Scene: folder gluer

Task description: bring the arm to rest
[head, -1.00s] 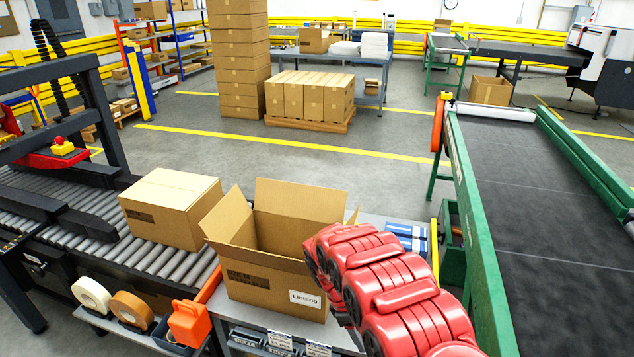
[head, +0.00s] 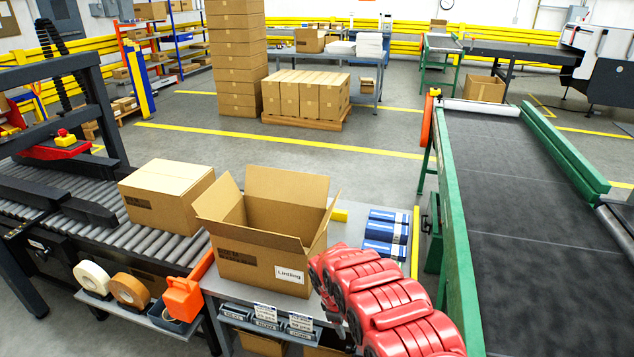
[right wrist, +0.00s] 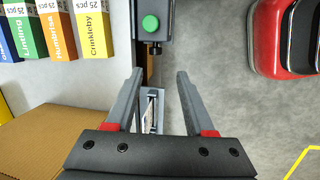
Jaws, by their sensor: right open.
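My right arm (head: 385,310) is red and reaches in from the bottom right of the head view, in front of the bench's right end. Below the fingers are grey floor and a grey fixture with a green button (right wrist: 150,23). My left arm and gripper are not in view.
A closed carton (head: 168,195) sits on the roller conveyor. A green-framed belt (head: 530,200) runs at right. The right wrist view shows coloured boxes (right wrist: 60,30) and cardboard (right wrist: 60,135).

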